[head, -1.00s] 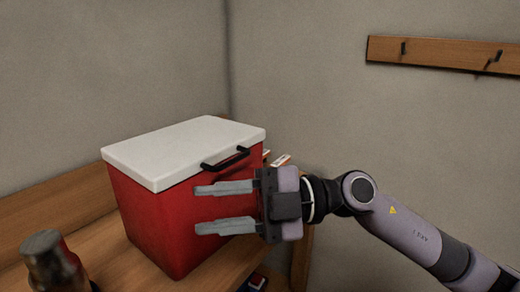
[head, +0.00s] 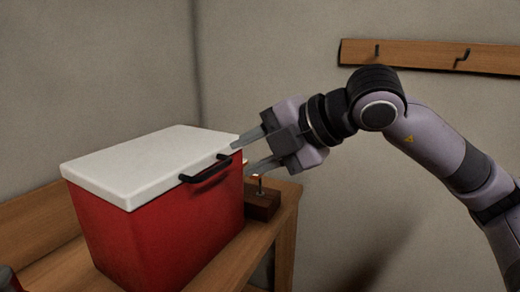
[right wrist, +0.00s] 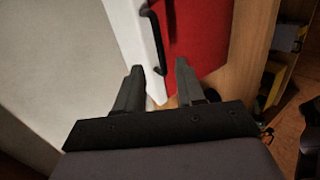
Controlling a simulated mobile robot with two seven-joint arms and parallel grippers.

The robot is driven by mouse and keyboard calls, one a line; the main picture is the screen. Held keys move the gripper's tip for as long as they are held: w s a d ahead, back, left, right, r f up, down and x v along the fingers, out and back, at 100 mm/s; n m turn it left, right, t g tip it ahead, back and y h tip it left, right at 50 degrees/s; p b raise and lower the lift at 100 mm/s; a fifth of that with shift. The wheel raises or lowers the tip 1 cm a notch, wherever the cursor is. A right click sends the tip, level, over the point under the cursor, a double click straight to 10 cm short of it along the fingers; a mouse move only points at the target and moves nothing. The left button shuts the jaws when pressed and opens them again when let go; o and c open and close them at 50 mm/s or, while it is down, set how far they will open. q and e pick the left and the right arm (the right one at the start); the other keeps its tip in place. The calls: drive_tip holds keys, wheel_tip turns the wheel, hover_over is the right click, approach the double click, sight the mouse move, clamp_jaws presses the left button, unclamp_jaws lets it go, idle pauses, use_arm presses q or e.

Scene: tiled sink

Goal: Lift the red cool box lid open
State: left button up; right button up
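The red cool box (head: 165,230) stands on a wooden bench, with its white lid (head: 140,160) shut. A black handle (head: 206,170) sits on the lid's front edge. My right gripper (head: 242,157) is open at the box's right end, near the lid's corner. In the right wrist view, the white lid (right wrist: 134,35), black handle (right wrist: 155,42) and red wall (right wrist: 200,35) lie beyond the open fingers (right wrist: 158,75). Nothing is between the fingertips. My left gripper is not in view.
The wooden bench (head: 235,258) carries a small dark wooden block (head: 262,204) with an upright metal pin, right of the box. A wooden hook rail (head: 430,55) is on the wall. Walls stand close behind the box. Items sit on a lower shelf (right wrist: 290,35).

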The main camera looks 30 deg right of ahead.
sight(218, 171)
drive_tip(key=shift+b+x, duration=1)
drive_tip(key=shift+x, duration=3.55)
drive_tip(key=shift+f, duration=0.15)
drive_tip(key=shift+w+a, duration=0.1)
drive_tip(key=shift+a, duration=0.05)
drive_tip(key=c, duration=0.6)
drive_tip(key=shift+f, duration=0.1)
drive_tip(key=shift+c, duration=0.4)
